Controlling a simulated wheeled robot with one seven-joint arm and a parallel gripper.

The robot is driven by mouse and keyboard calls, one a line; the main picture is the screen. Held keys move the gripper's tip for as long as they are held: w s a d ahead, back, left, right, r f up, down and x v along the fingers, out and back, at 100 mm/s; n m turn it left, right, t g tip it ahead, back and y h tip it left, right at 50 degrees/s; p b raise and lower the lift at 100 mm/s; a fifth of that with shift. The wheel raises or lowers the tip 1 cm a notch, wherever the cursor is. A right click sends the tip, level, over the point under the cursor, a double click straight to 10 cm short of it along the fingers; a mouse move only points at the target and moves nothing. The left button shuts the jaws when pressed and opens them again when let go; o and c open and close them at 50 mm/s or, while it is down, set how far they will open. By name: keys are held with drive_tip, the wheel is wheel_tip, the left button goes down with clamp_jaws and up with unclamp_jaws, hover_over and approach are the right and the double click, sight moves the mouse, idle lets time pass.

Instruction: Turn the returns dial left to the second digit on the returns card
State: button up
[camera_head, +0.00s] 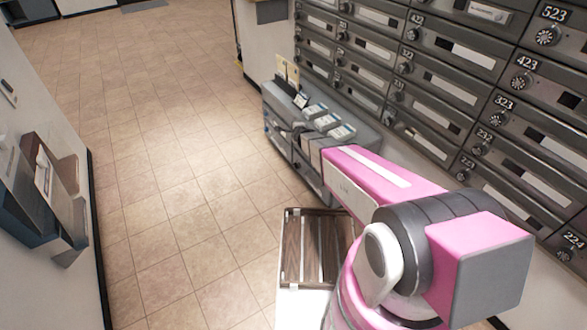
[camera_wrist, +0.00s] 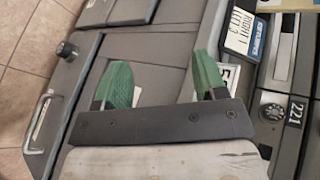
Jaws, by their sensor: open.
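My gripper (camera_wrist: 160,72) is open in the wrist view, its two green fingers apart with nothing between them. It is over the grey cabinet (camera_wrist: 150,48). A round black knob (camera_wrist: 67,50) is on the cabinet's front, left of the fingers; I cannot tell for sure that it is the returns dial. A white and blue card (camera_wrist: 243,27) with "RIGHT" and "LEFT" lines, partly readable, lies to the right of the fingers. Which card is the returns card is unclear. In the head view the grey cabinet (camera_head: 285,105) has several cards on top, and my arm hides part of it.
A metal handle (camera_wrist: 38,122) is on the cabinet front. Mailboxes with numbered dials (camera_head: 450,80) cover the right wall, and a dial beside 221 (camera_wrist: 272,110) is near my gripper. A slatted wooden crate (camera_head: 290,250) is below. The tiled floor (camera_head: 170,150) is clear.

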drive_tip(key=w+a+f+m+t+h, duration=0.35)
drive_tip(key=w+f+m, duration=0.2)
drive_tip(key=m, duration=0.25)
drive_tip(key=m+g+h, duration=0.6)
drive_tip(key=m+h, duration=0.9)
drive_tip(key=m, duration=0.7)
approach(294, 166)
drive_tip(key=shift+t, duration=0.25)
drive_tip(key=x, duration=0.9)
drive_tip(key=shift+d+f, duration=0.2)
drive_tip(key=shift+f, duration=0.05)
drive_tip(key=c, duration=0.9)
